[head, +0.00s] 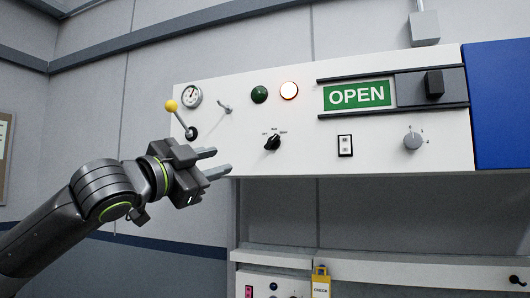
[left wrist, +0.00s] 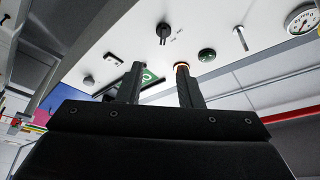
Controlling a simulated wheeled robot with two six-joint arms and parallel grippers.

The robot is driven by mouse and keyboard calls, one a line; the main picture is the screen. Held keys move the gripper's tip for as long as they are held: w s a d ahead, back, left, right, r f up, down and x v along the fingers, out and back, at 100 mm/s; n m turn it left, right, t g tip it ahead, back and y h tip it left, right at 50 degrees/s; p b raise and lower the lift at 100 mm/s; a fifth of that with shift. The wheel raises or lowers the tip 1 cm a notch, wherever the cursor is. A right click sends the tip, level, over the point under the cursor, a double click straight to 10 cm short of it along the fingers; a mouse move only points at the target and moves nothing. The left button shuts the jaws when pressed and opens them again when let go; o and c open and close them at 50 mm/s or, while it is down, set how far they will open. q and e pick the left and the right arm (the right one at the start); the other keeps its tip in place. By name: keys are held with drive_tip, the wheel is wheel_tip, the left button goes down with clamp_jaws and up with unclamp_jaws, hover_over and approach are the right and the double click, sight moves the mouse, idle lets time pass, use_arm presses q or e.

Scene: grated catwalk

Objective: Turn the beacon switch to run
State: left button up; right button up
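A black rotary switch (head: 272,142) with small position labels sits on the white panel (head: 232,141), below the lamps. I take it for the beacon switch; its labels are too small to read surely, and I cannot tell which one its handle points at. It also shows in the left wrist view as a black knob (left wrist: 163,33), beyond the fingers. My left gripper (head: 221,163) is to the left of and below the switch, apart from it. Its two fingers (left wrist: 160,83) are spread with nothing between them. My right gripper is in neither view.
A yellow-knobbed lever (head: 171,106), a gauge (head: 191,96) and a small toggle (head: 225,109) are left of the switch. A green lamp (head: 259,94), a lit lamp (head: 289,91), an OPEN sign (head: 357,95), a rocker (head: 345,145) and a grey knob (head: 413,140) share the panel.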

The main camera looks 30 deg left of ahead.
use_arm(q)
drive_tip(key=r, duration=0.1)
drive_tip(key=p, duration=0.5)
approach(269, 143)
drive_tip(key=p+x, duration=0.7)
drive_tip(key=p, duration=0.1)
drive_tip(key=shift+s+r, duration=0.1)
drive_tip(key=shift+r, duration=0.05)
drive_tip(key=shift+p+x, duration=0.55)
drive_tip(key=shift+x, duration=0.3)
drive_tip(key=shift+c, duration=0.3)
clamp_jaws()
